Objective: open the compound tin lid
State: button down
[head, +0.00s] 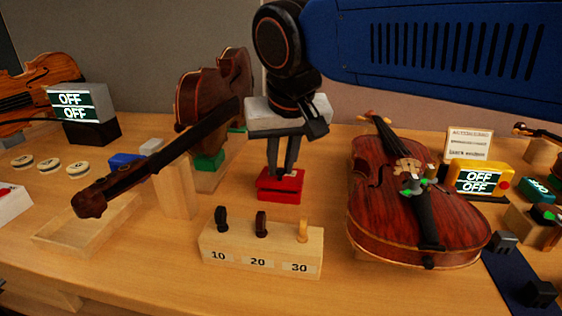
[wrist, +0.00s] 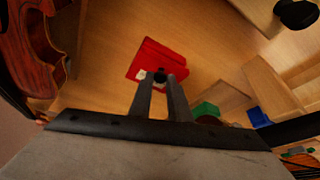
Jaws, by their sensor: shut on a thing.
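The compound tin (head: 280,190) is a small red box on the bench, in the middle of the head view. It also shows in the wrist view (wrist: 150,58), at an angle. My gripper (head: 281,172) points down over the tin, its fingertips at the top of it. In the wrist view the fingers (wrist: 160,82) are shut on a small dark knob on the tin's red top. I cannot tell whether the lid is raised from the tin; the fingers hide part of the top.
A wooden block marked 10, 20, 30 (head: 258,253) stands in front of the tin. A violin (head: 375,205) lies to the right. Another violin (head: 215,92) is propped to the left, beside a green block (head: 208,162). Bare bench lies around the tin.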

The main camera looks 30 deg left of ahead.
jog(key=shift+w+r, duration=0.1)
jog(key=shift+w, duration=0.05)
jog(key=w+r+g, duration=0.1)
jog(key=g, duration=0.1)
jog(key=w+a+r+g+h, duration=0.1)
jog(key=shift+w+g, duration=0.35)
jog(key=shift+g, duration=0.05)
jog(key=shift+w+a+r+g+h, duration=0.2)
jog(key=shift+w+g, duration=0.2)
jog(key=shift+g, duration=0.15)
jog(key=shift+w+a+r+g+h, duration=0.1)
jog(key=shift+w+g+h, duration=0.1)
jog(key=shift+w+g, duration=0.3)
jog(key=shift+w+a+r+m+g+h, duration=0.1)
jog(key=shift+w+m+g+h, duration=0.1)
jog(key=shift+w+g, duration=0.35)
jog(key=shift+w+a+r+m+g+h, duration=0.1)
jog(key=shift+w+g+h, duration=0.15)
jog(key=shift+g, duration=0.45)
jog(key=c, duration=1.7)
grip_release()
jog(key=shift+o, duration=0.2)
